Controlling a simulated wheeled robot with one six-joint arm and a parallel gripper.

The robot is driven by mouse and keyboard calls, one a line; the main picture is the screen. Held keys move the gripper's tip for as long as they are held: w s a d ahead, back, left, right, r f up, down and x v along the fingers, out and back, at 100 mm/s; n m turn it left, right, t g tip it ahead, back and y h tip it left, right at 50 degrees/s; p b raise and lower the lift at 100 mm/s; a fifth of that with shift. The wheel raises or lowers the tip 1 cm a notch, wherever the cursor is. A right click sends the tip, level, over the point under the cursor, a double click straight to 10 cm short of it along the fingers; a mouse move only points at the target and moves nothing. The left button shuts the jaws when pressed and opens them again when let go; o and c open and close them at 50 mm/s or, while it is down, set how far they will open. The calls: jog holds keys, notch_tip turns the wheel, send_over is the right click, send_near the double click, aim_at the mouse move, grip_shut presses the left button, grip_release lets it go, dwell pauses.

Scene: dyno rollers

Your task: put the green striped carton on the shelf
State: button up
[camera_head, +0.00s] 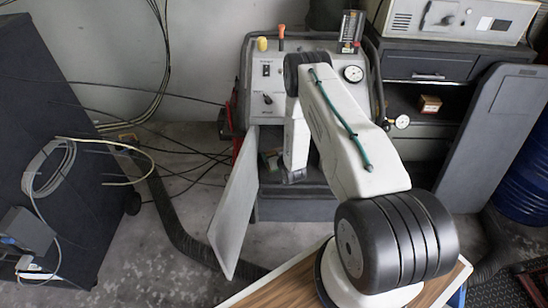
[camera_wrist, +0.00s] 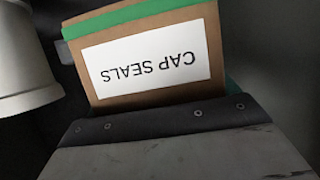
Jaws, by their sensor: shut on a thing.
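The green striped carton (camera_wrist: 150,60) fills the middle of the wrist view. An open shelf space (camera_head: 408,97) lies below the drawer of the dark cabinet at right.
A small brown box (camera_head: 429,104) sits in that shelf space. A pale panel (camera_head: 236,215) stands open left of my gripper. The console (camera_head: 268,80) has knobs and gauges. A grey panel (camera_head: 500,125) leans at right. Cables and a black hose cross the floor at left.

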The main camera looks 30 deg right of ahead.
jog(key=shift+w+d, duration=0.1)
jog(key=shift+w, duration=0.6)
jog(key=shift+w+f, duration=0.15)
jog(key=shift+f, duration=1.7)
jog(key=shift+f, duration=0.15)
jog(key=o, duration=0.9)
jog(key=v, duration=1.2)
jog(key=shift+r, duration=0.3)
